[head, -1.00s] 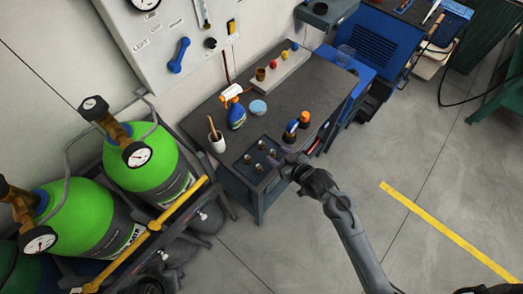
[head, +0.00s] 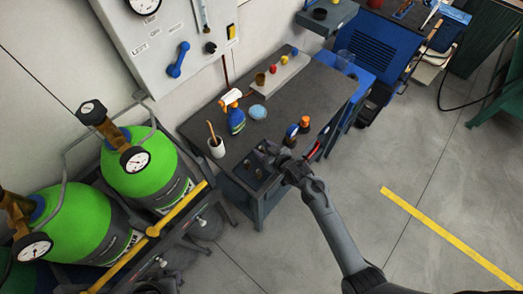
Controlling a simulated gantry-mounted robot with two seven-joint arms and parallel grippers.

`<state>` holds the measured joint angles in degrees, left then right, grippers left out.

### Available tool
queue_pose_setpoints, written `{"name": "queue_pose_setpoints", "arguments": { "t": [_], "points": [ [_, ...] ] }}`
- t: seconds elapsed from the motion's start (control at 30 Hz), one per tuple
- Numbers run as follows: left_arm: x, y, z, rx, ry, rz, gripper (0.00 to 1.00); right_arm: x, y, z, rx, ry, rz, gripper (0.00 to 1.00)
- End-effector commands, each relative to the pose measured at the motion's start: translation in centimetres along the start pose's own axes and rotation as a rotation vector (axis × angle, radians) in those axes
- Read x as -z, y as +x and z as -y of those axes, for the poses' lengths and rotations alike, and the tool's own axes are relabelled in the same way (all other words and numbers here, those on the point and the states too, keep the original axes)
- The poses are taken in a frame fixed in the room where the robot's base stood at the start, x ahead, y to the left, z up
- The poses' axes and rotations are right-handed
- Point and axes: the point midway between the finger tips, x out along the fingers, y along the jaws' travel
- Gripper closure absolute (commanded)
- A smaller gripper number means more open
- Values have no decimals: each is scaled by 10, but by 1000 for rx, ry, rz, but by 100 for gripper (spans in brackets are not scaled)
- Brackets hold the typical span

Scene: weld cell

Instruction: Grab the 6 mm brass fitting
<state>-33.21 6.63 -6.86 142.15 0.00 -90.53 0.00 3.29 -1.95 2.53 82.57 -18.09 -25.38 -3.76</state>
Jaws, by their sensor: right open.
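Several small brass fittings (head: 258,172) stand on a dark tray (head: 241,172) at the near end of the grey workbench. They are too small to tell which one is the 6 mm fitting. My right gripper (head: 267,156) is over the right side of this tray, close to the fittings and hiding part of the group. Its jaws are open. I cannot tell whether it touches any fitting. My left gripper is not in view.
The workbench (head: 307,100) also holds a cup with a brush (head: 216,148), a spray bottle (head: 236,120), a light blue tub (head: 258,112) and orange-capped bottles (head: 304,124) near the gripper. Green gas cylinders (head: 147,170) stand left.

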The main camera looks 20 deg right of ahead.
Motion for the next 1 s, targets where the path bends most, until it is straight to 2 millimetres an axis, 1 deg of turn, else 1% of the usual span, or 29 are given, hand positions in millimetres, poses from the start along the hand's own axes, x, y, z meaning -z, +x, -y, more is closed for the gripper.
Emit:
{"name": "queue_pose_setpoints", "arguments": {
  "t": [0.1,0.3,0.37,0.6,0.67,1.0],
  "points": [
    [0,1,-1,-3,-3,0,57,0,4,0,0,0,-1,46],
    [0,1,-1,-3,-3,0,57,0,4,0,0,0,-1,46],
    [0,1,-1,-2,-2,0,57,0,4,0,0,0,-1,56],
    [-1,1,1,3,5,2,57,0,4,0,-1,0,-1,92],
    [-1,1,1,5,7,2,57,0,4,0,-1,0,-1,100],
    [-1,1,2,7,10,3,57,2,3,0,-1,0,-1,100]
  ]
}}
